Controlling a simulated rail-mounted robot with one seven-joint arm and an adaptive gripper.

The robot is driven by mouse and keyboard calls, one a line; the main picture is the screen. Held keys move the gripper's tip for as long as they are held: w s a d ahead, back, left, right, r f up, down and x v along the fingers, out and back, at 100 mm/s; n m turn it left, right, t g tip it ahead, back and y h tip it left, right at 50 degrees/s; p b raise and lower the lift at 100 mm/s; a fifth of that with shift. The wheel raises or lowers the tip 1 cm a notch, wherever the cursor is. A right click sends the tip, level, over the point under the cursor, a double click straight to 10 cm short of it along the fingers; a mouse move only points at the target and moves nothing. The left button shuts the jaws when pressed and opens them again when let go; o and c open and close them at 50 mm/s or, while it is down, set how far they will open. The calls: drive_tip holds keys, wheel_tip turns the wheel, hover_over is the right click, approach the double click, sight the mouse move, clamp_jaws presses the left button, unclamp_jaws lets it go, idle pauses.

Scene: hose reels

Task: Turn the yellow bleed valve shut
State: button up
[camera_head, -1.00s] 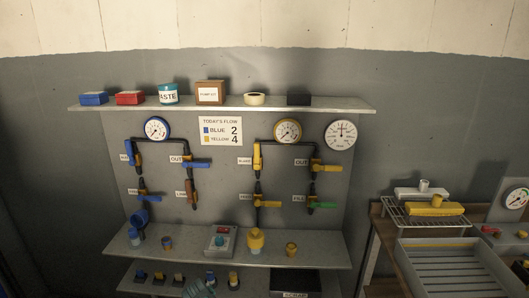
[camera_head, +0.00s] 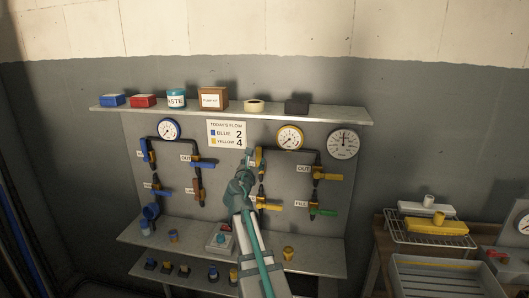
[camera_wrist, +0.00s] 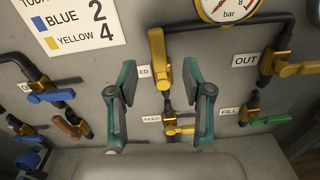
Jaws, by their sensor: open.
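The yellow bleed valve has an upright yellow handle (camera_wrist: 158,55) above a brass body, in the middle of the wrist view. Its label is partly hidden and only "ED" reads. The handle also shows in the head view (camera_head: 259,156), just right of my fingertips. My teal gripper (camera_wrist: 160,80) is open and empty, one finger on each side of the valve's lower handle and body in the picture. I cannot tell how far in front of the board the fingertips are. My gripper (camera_head: 249,158) covers the label area in the head view.
Below is the FEED valve with a sideways yellow handle (camera_wrist: 181,129). To the right are the OUT valve's yellow handle (camera_wrist: 300,69) and the FILL valve's green handle (camera_wrist: 272,120). A gauge (camera_head: 289,137) sits above. The sign (camera_head: 226,134) reads blue 2, yellow 4.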

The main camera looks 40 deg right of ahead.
sight(258, 151)
drive_tip(key=shift+n, duration=0.6)
drive_tip(key=p+x, duration=0.1)
drive_tip(key=x, duration=0.4)
drive_tip(key=p+x, duration=0.1)
drive_tip(key=x, duration=0.4)
drive_tip(key=shift+w, duration=0.5)
drive_tip(key=shift+c, duration=0.3)
clamp_jaws()
